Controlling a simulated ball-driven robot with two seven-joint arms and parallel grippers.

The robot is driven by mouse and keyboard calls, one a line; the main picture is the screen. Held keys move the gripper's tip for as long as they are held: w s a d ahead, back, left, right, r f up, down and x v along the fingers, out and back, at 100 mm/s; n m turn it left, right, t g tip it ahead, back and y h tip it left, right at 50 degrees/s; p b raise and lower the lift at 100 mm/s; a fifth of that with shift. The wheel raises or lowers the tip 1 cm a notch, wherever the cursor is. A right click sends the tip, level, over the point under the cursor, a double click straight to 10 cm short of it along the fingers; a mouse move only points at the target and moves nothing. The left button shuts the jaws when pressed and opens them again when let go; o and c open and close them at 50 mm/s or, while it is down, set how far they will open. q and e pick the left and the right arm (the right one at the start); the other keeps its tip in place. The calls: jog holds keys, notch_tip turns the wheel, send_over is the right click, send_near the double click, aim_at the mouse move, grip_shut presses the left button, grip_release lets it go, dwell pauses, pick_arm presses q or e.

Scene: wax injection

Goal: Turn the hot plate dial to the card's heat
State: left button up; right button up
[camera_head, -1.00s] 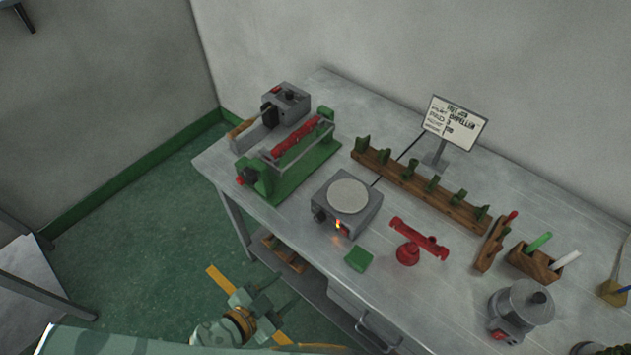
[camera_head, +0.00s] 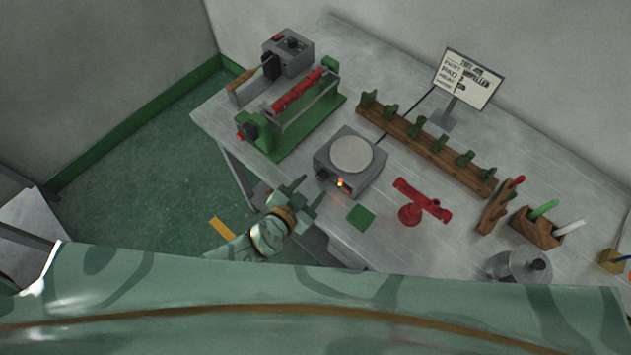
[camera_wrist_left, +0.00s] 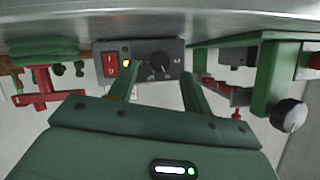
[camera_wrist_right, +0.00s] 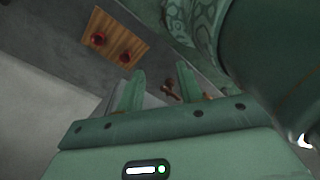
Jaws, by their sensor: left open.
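The grey hot plate (camera_head: 365,180) with its round pale top stands near the table's front edge. Its black dial (camera_head: 322,174) is on the front face, beside a glowing amber light. In the left wrist view, upside down, the dial (camera_wrist_left: 160,66) with a pale mark shows between the fingers, with a red switch beside it. My left gripper (camera_head: 306,192) is open and empty, just in front of and below the dial, apart from it. The card (camera_head: 468,78) stands on a post at the back; its writing is too small to read surely. My right gripper (camera_wrist_right: 160,85) is open and empty, away from the hot plate.
A green machine (camera_head: 300,125) with a red bar stands left of the hot plate. A green pad (camera_head: 361,218) and a red stand (camera_head: 410,213) are to its right. A wooden rack (camera_head: 425,150) runs behind. A grey pot (camera_head: 515,267) stands at the front right.

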aim_at(319, 179)
pick_arm(q)
jog(key=x, duration=0.3)
jog(key=shift+w+d+f+b, duration=0.1)
jog(key=shift+w+b, duration=0.1)
jog(key=shift+b, duration=0.1)
pick_arm(e)
jog(key=shift+s+f, duration=0.4)
jog(key=shift+s, duration=0.1)
pick_arm(q)
jog(key=c, duration=1)
jog(key=shift+o, duration=0.2)
jog(key=m+b, duration=0.1)
jog(key=b, duration=0.1)
jog(key=m+t+y+b, duration=0.1)
jog(key=b, duration=0.1)
jog(key=shift+s+d+f, duration=0.1)
jog(key=shift+f, duration=0.25)
jog(key=shift+r+m+t+b, duration=0.15)
jog(key=shift+m+t+b, duration=0.15)
jog(key=shift+m+b, duration=0.1)
jog(key=shift+r, duration=0.15)
pick_arm(e)
jog(key=f, duration=0.4)
jog(key=shift+s+f, duration=0.25)
jog(key=shift+f, duration=0.15)
